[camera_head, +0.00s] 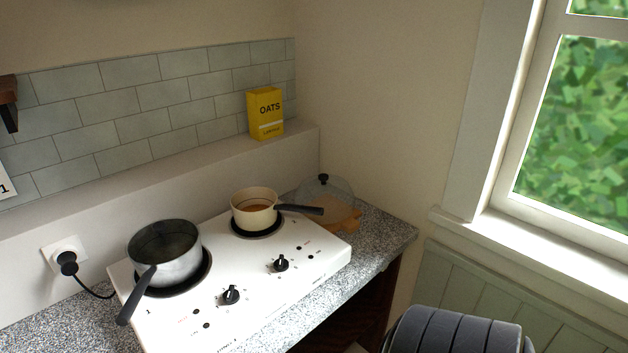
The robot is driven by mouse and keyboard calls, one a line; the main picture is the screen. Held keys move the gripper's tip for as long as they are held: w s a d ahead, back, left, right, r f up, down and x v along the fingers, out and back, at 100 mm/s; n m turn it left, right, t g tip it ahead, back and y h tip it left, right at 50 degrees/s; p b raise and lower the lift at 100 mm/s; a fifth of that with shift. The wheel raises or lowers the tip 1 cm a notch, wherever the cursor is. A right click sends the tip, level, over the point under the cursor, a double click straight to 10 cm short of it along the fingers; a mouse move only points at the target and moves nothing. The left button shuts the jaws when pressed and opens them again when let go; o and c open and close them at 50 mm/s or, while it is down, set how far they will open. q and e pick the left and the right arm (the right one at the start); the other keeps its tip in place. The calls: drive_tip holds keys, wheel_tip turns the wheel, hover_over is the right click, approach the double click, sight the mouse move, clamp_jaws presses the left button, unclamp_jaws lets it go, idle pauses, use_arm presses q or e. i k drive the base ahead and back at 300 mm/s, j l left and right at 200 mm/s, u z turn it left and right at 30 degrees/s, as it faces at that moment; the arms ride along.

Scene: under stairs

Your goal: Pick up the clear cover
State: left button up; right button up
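The clear cover (339,188) is a see-through dome lid with a black knob on top. It is at the far right corner of the counter, on or just behind a light wooden board (347,214); I cannot tell exactly how it rests. It stands behind the small pan's handle, beyond the right end of the white hotplate. Neither of my grippers is in view.
The white two-burner hotplate (255,285) carries a steel saucepan (180,268) and a small cream pan (240,214), whose black handle (303,209) points toward the cover. A yellow oats box (265,113) stands on the ledge. A window is at right.

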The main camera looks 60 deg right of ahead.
sight(334, 194)
drive_tip(key=z, duration=1.85)
